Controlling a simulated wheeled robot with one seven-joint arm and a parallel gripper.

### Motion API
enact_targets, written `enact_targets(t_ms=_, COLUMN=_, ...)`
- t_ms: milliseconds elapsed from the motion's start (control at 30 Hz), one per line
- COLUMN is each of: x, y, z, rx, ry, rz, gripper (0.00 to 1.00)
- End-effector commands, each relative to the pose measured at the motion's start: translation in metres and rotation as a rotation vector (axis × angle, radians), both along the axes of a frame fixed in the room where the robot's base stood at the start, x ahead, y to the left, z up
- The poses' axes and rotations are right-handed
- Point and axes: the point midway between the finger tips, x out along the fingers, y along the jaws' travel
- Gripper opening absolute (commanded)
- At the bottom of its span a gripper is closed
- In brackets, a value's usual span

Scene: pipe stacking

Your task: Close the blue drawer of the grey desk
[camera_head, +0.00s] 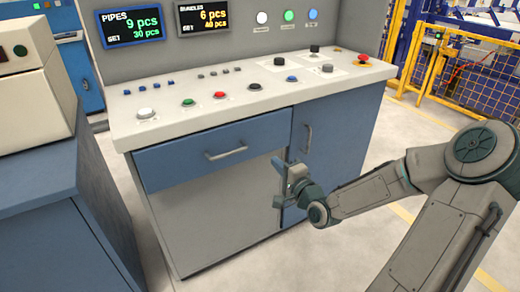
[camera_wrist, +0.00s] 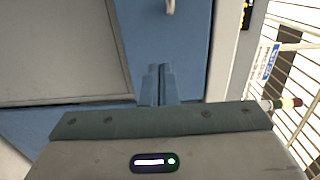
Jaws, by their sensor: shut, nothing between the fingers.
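The blue drawer (camera_head: 190,157) is a wide panel under the white top of the grey desk (camera_head: 250,116) in the head view. It has a metal bar handle (camera_head: 226,153). I cannot tell how far its front stands out from the desk. My gripper (camera_head: 281,180) is in front of the desk, below and right of the handle, near the edge between the grey lower panel and the blue door. Its fingers are together and empty, and they show in the wrist view (camera_wrist: 158,84) against a blue surface. I cannot tell whether they touch it.
The blue door (camera_head: 335,140) with its own handle (camera_head: 308,138) is right of the drawer. A grey panel (camera_head: 220,220) is below the drawer. A blue cabinet (camera_head: 40,200) stands close on the left. A yellow fence (camera_head: 460,75) is at the back right. Floor is clear at the right.

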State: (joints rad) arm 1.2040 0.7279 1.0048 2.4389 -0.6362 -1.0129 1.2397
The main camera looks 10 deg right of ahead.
Motion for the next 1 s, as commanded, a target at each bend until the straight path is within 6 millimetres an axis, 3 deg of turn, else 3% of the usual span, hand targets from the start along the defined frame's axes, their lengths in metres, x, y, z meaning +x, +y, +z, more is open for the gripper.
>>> enact_targets(t_ms=300, x=0.065, y=0.023, z=-0.003, rx=-0.002, ry=-0.002, rz=0.003, gripper=0.00)
enact_targets(t_ms=500, x=0.091, y=0.030, z=-0.002, rx=-0.003, ry=0.001, rz=0.001, gripper=0.00)
enact_targets(t_ms=1000, x=0.101, y=0.033, z=-0.001, rx=-0.003, ry=0.002, rz=-0.001, gripper=0.00)
